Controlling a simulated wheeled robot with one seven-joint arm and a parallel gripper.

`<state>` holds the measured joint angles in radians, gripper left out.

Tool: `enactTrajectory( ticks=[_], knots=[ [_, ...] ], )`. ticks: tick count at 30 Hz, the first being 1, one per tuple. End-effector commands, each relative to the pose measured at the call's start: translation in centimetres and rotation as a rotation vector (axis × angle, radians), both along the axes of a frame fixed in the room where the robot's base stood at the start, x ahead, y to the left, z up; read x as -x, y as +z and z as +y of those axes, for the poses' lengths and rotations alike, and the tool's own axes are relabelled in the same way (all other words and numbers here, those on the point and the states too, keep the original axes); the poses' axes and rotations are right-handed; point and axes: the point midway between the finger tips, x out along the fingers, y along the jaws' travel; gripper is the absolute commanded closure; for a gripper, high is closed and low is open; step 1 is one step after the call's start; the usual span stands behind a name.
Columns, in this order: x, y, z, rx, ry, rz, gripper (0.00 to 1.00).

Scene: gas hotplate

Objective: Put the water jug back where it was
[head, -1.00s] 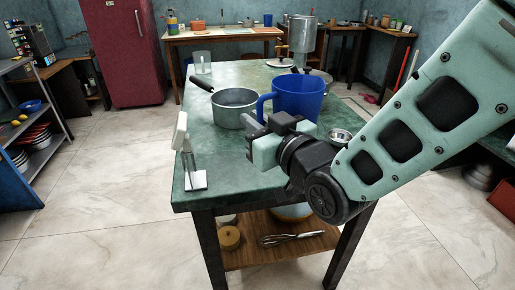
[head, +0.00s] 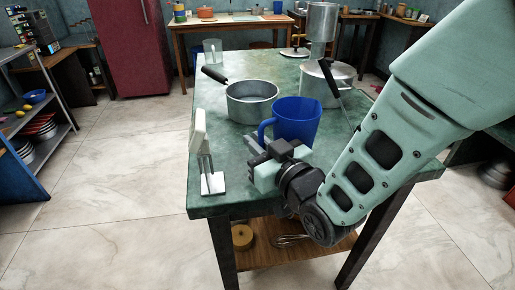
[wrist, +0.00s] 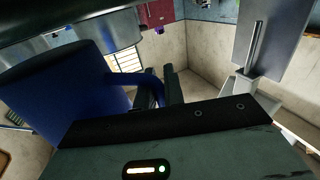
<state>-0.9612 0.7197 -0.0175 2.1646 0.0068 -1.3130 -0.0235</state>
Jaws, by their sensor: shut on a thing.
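The blue water jug (head: 297,120) is upright over the front part of the green table (head: 228,199). I cannot tell whether its base touches the tabletop. My gripper (head: 262,143) is shut on the jug's handle, at the jug's left side. In the wrist view the jug (wrist: 50,95) fills the left side, and its handle runs between the dark fingers (wrist: 160,88).
A grey saucepan (head: 252,109) stands close behind the jug on the left. A lidded pot (head: 322,90) stands behind it on the right. A white stand-like object (head: 210,182) is at the table's front left. A clear glass (head: 212,51) is at the back left.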

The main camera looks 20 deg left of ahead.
Motion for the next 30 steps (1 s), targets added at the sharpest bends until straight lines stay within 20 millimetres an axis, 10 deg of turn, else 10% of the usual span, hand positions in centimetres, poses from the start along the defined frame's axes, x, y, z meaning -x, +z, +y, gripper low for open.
enactTrajectory(
  ticks=[14, 17, 30],
  knots=[
    [-0.02, -1.74, 0.00, -0.001, 0.000, -0.002, 1.00],
    [0.00, -1.64, -0.01, 0.000, 0.000, 0.000, 0.68],
    [0.48, -1.37, -0.70, 0.000, 0.000, 0.000, 0.68]
  ],
)
